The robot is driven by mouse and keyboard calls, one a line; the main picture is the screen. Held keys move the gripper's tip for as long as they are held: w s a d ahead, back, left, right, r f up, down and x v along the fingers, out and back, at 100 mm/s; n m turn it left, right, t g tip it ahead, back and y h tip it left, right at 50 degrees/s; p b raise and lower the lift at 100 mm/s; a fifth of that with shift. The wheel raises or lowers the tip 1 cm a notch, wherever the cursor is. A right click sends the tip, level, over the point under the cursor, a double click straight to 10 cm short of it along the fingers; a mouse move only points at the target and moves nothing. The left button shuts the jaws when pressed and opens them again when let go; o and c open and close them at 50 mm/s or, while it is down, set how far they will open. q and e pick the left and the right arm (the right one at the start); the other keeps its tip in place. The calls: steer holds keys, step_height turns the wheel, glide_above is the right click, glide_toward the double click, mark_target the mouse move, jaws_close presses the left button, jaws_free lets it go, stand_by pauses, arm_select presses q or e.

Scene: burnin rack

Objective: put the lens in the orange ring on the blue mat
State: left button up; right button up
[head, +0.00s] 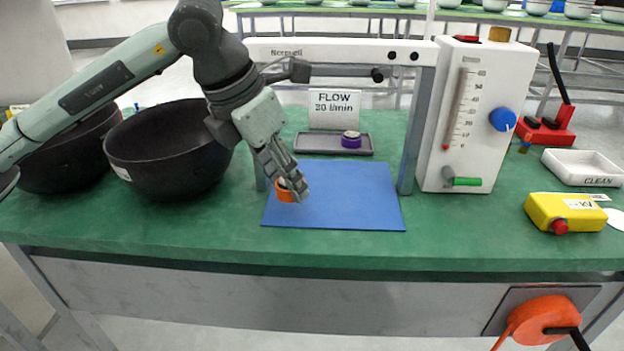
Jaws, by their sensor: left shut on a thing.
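The lens in the orange ring (284,196) is at the left part of the blue mat (345,195), with a pale top just showing beside the fingers. My left gripper (292,190) reaches down from the upper left and is shut on it; the fingers hide its right side. I cannot tell whether the ring touches the mat or is slightly above it. The mat lies flat on the green bench. My right gripper is not in view.
A grey tray (310,144) behind the mat holds a purple ring (351,141) with a pale top. A white frame (340,51) spans the mat, its posts close by. Black bowls (165,170) stand left; a flow meter box (467,120) and yellow box (563,212) stand right.

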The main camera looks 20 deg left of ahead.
mark_target(317, 198)
arm_select(q)
steer(key=w+d+f, duration=0.1)
steer(key=w, duration=0.1)
steer(key=w+d+f, duration=0.1)
steer(key=w, duration=0.1)
steer(key=shift+d+f, duration=0.15)
steer(key=shift+f, duration=0.2)
steer(key=shift+w+d+f, duration=0.1)
steer(key=shift+w+f, duration=0.1)
steer(key=shift+f, duration=0.15)
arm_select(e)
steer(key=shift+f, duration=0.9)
arm_select(q)
steer(key=shift+f, duration=0.1)
steer(key=o, duration=0.6)
steer(key=shift+o, duration=1)
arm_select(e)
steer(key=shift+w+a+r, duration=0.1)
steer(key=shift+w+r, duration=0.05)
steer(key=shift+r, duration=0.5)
